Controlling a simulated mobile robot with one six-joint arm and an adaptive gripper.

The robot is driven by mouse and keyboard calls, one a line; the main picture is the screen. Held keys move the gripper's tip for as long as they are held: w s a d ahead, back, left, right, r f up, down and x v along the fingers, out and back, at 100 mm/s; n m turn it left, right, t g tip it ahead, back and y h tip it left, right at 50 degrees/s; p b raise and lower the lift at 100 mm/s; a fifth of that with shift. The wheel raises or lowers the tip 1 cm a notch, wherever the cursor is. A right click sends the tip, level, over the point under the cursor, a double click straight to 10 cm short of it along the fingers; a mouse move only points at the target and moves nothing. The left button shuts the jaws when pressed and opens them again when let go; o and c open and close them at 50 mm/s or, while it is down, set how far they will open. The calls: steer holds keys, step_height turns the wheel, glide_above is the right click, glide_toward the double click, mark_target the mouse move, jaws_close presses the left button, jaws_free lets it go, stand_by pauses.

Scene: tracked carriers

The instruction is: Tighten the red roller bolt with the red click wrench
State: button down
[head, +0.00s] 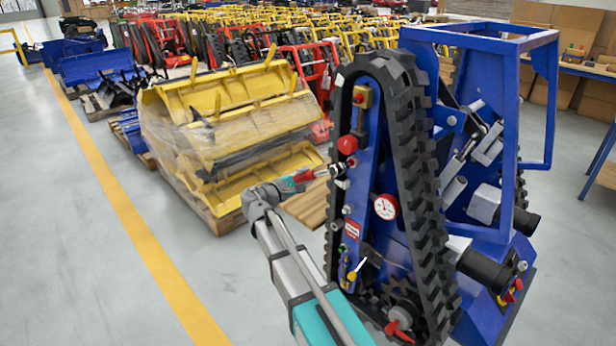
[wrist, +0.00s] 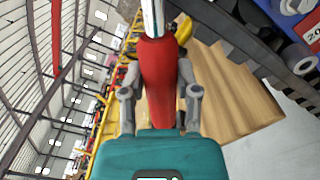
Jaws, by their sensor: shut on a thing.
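The red click wrench (head: 306,175) is in my gripper (head: 292,181), left of the tracked carrier. In the wrist view its red handle (wrist: 158,75) lies between the two fingers of my gripper (wrist: 160,95), and its silver shaft runs out past the top edge. In the head view the wrench's silver head reaches to the left edge of the carrier's blue side plate (head: 366,185). I cannot tell whether it touches a bolt there. A round red part (head: 347,144) sits just above the wrench head. I cannot make out which part is the red roller bolt.
The black rubber track (head: 412,170) surrounds the blue plate, which bears a red-rimmed gauge (head: 386,207) and several grey bolts. Wrapped yellow buckets (head: 225,125) stand on a pallet behind my gripper. The floor at left, with its yellow line (head: 135,220), is clear.

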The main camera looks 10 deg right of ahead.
steer(key=shift+v, duration=0.8)
steer(key=shift+s+a, duration=0.15)
steer(key=shift+v, duration=1.9)
